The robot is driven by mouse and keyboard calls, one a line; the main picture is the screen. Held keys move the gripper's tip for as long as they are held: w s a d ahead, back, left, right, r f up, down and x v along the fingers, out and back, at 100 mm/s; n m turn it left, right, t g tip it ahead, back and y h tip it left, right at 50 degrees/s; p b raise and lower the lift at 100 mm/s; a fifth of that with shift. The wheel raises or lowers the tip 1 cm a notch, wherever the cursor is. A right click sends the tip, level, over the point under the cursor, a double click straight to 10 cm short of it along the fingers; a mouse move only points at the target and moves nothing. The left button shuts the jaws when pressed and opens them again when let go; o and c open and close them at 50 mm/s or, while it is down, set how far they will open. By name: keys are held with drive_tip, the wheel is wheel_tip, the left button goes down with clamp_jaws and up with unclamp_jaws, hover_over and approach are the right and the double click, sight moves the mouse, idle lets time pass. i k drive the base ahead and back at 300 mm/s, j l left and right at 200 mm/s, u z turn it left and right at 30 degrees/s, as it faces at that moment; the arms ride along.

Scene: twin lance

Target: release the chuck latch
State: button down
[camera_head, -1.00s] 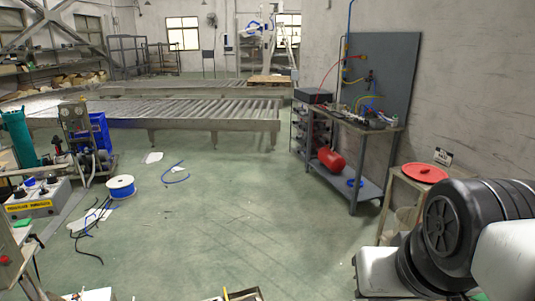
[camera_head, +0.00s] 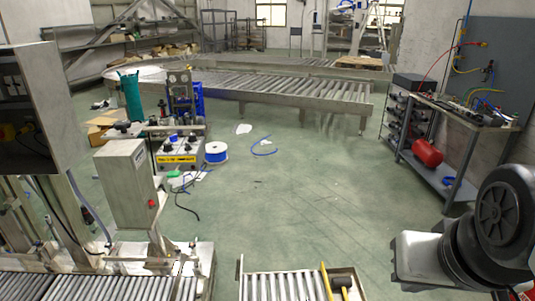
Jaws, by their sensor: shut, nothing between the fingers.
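I cannot make out a chuck or its latch in this view. A grey machine with a control box (camera_head: 128,185) stands at the lower left; a small red button shows on the box's front. Roller tracks (camera_head: 100,288) run along its base. My gripper is not in view. Only a black round joint and pale parts of my own arm and body show at the right edge.
A bench (camera_head: 455,115) with tools and a red cylinder (camera_head: 427,153) on its lower shelf stands at the right. A roller conveyor (camera_head: 290,90) crosses the back. A blue cable reel (camera_head: 216,152) and loose cables lie left of centre.

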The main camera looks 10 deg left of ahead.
sight(152, 202)
drive_tip(key=j+u, duration=0.1)
drive_tip(key=j, duration=0.25)
drive_tip(key=i+j+u, duration=0.1)
drive_tip(key=j, duration=0.25)
drive_tip(key=i+j+u, duration=0.1)
drive_tip(key=j, duration=0.25)
drive_tip(key=i+j+u, duration=0.1)
drive_tip(key=j, duration=0.2)
